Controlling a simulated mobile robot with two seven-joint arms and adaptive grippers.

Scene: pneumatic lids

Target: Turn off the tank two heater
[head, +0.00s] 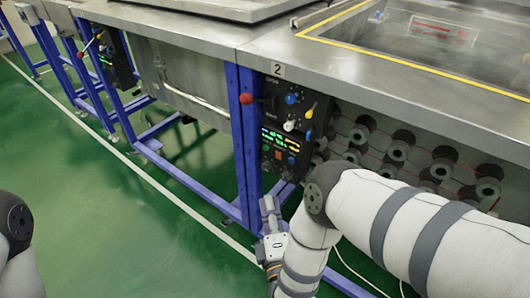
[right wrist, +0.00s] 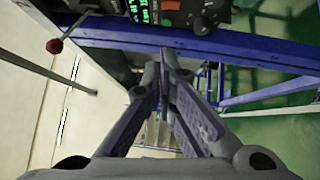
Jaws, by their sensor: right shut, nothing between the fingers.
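Tank two is marked by a "2" label (head: 278,70) on its steel rim. Below the label, a black upper panel (head: 293,101) carries blue, white and yellow knobs. A lower black control box (head: 271,151) has lit green digits and small orange buttons. It also shows at the top of the right wrist view (right wrist: 155,12). My right gripper (head: 266,203) is below the box, close to the blue leg, apart from the controls. Its fingers (right wrist: 163,70) are shut and empty. My left gripper is out of view.
A lever with a red ball (head: 246,98) sticks out left of the panels; the ball also shows in the wrist view (right wrist: 54,46). A blue frame leg (head: 247,140) stands beside the box. Another tank's panel (head: 112,55) is farther left. Green floor (head: 120,220) is clear.

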